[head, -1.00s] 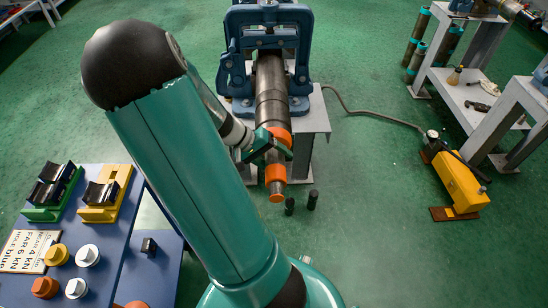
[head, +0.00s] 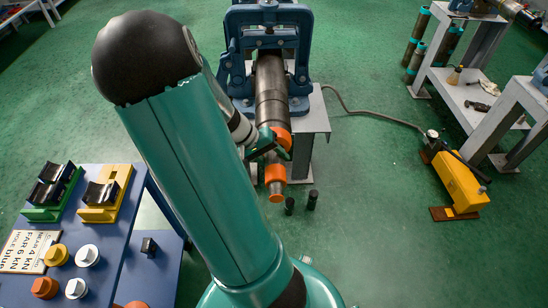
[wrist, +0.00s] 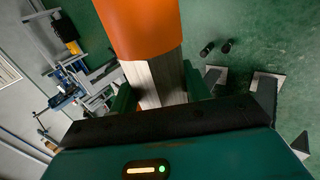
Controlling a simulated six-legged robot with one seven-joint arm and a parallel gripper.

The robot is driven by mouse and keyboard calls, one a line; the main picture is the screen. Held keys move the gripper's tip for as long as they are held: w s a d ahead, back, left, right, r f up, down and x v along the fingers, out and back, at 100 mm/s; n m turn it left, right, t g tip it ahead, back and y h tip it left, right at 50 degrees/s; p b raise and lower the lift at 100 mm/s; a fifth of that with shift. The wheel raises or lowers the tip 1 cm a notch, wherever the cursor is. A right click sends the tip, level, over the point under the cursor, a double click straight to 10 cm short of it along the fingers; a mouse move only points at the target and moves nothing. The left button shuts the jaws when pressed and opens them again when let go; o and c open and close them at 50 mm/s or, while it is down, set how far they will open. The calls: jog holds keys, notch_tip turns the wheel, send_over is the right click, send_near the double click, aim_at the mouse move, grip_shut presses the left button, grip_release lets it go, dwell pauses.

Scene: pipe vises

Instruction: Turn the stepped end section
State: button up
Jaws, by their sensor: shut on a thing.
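A dark steel pipe (head: 272,85) is clamped in a blue pipe vise (head: 235,72) and points toward me. Its near end is the stepped end section (head: 275,175), with orange bands and a narrower tip. My green gripper (head: 266,146) reaches it from the left, at the part between the orange bands. In the wrist view my gripper (wrist: 158,95) is shut on the bare grey metal of the stepped end section (wrist: 154,72), one finger on each side. An orange band fills the top there. The far finger is partly hidden in the head view.
A blue bench (head: 115,255) with green and yellow cradles and several knobs stands at the left. A yellow pump (head: 456,182) with a hose stands on the floor at right. Two small dark cylinders (head: 312,199) stand below the pipe end. Grey shelving (head: 470,95) is at right.

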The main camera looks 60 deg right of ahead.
jog(key=t+y, duration=0.1)
jog(key=t, duration=0.1)
jog(key=t+y, duration=0.1)
jog(key=t, duration=0.1)
jog(key=shift+s+d+r+t, duration=0.1)
jog(key=shift+d+r+t, duration=0.05)
jog(key=shift+t, duration=0.25)
jog(key=shift+t+y, duration=0.6)
jog(key=shift+t, duration=0.2)
jog(key=o, duration=1)
jog(key=shift+c, duration=0.2)
notch_tip(320, 180, up, 14)
